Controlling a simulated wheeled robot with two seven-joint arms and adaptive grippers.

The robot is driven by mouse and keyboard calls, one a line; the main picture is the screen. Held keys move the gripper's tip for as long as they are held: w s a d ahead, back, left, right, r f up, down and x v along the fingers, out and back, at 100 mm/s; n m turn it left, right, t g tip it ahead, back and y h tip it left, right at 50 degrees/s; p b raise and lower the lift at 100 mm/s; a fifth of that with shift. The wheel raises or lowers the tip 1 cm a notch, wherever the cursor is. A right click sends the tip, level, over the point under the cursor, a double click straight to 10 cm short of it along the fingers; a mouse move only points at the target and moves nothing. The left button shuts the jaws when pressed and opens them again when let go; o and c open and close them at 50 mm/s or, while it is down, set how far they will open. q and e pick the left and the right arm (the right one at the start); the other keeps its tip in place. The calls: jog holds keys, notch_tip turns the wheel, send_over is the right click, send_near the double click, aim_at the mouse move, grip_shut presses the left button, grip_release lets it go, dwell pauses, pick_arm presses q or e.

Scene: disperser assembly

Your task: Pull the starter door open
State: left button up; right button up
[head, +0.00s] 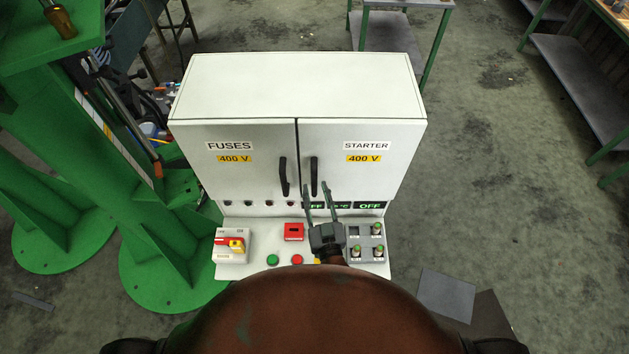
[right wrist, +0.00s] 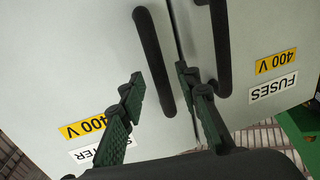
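The starter door (head: 362,160) is the right-hand door of the white cabinet, labelled STARTER and 400 V, and looks shut. Its black vertical handle (head: 314,176) is near the seam between the doors. My right gripper (head: 320,188) is open in front of the lower end of this handle. In the right wrist view, which is upside down, the starter handle (right wrist: 154,60) shows between the two spread fingertips (right wrist: 161,80), with a gap on each side. Whether the fingertips reach as deep as the handle is hard to tell. My left gripper is not in view.
The fuses door (head: 240,150) with its own black handle (head: 283,176) is just left of the seam. Below is a sloped panel with a red-yellow switch (head: 236,245), buttons and displays. A green stand (head: 90,170) is close on the left. Floor on the right is mostly open.

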aim_at(315, 186)
jog(key=shift+w+a+p, duration=0.15)
jog(key=shift+w+p, duration=0.05)
jog(key=shift+w, duration=0.6)
jog(key=shift+w+a+p, duration=0.15)
jog(key=shift+w, duration=0.65)
jog(key=shift+c, duration=0.2)
grip_shut()
